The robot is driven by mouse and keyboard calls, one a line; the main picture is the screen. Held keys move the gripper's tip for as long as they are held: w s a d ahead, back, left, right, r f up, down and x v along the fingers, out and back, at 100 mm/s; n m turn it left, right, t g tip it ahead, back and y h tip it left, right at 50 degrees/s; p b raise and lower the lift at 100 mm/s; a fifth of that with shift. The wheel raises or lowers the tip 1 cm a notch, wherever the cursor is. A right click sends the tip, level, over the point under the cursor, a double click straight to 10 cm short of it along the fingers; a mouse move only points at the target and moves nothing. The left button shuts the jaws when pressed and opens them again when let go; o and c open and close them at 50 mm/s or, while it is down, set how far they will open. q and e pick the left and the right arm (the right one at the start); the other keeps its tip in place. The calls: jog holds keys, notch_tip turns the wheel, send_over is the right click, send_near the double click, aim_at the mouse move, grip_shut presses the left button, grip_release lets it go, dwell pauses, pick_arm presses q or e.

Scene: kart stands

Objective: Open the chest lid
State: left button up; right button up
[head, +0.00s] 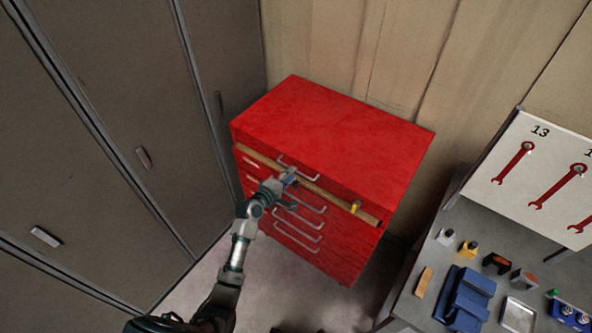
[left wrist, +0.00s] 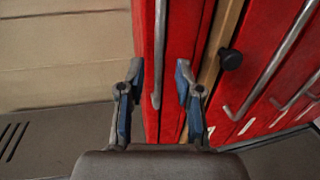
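The red chest (head: 330,120) stands against the back wall, its flat lid shut. A metal handle (head: 300,167) runs along the upper front, and it also shows in the left wrist view (left wrist: 158,50). My left gripper (head: 290,186) is at the chest's upper front, partly covering the handle. In the left wrist view my left gripper (left wrist: 157,88) is open, one blue-padded finger on each side of the handle's line, with no visible contact. My right gripper is in neither view.
A wooden bar (head: 325,197) with a yellow piece (head: 355,208) crosses the front below the top handle. Several drawer handles (head: 290,243) lie lower. Grey cabinets (head: 100,150) stand left; a workbench (head: 408,306) with tools stands right.

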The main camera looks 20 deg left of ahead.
pick_arm(q)
jog(key=shift+x, duration=1.85)
grip_shut()
